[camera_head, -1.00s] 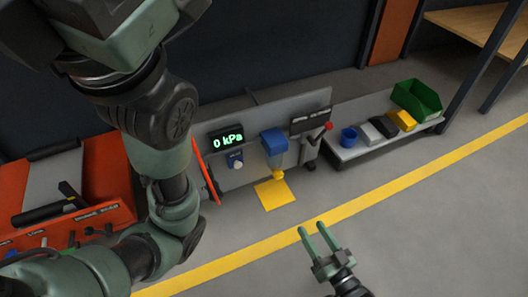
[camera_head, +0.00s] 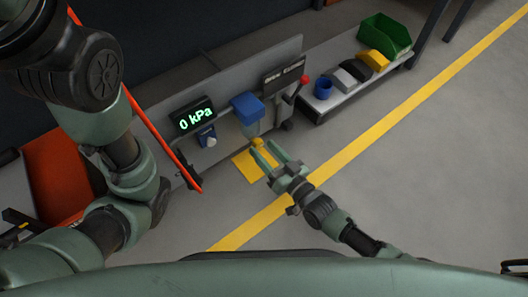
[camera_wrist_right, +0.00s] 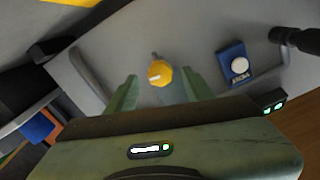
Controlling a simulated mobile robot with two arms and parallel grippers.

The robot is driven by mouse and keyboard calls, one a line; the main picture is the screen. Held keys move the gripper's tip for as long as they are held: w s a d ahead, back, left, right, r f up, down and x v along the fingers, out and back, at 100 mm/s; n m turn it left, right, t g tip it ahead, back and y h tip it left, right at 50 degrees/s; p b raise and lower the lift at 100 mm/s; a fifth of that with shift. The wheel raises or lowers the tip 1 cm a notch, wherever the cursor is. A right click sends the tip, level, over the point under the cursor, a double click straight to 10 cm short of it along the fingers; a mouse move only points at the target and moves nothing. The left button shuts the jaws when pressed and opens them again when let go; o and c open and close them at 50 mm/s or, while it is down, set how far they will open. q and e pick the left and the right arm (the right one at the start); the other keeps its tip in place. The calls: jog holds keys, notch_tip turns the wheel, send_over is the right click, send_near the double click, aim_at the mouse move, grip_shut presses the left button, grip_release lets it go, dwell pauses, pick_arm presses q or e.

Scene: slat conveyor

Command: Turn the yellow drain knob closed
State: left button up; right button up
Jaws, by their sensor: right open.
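The yellow drain knob (camera_head: 257,142) sits at the bottom of the blue-topped filter unit (camera_head: 248,106) on the grey panel. In the right wrist view the knob (camera_wrist_right: 159,73) shows as a round yellow cap between and beyond my fingertips. My right gripper (camera_head: 268,148) is open, its two green fingers pointing at the knob from the front right. I cannot tell whether a finger touches it.
A pressure display (camera_head: 194,119) reads 0 kPa, with a blue unit with a white button (camera_head: 207,138) below it. A red-knobbed lever (camera_head: 304,79) stands right of the filter. A yellow floor patch (camera_head: 247,168) lies below the knob.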

jog(key=shift+w+a, duration=0.2)
jog(key=shift+w, duration=0.1)
grip_shut()
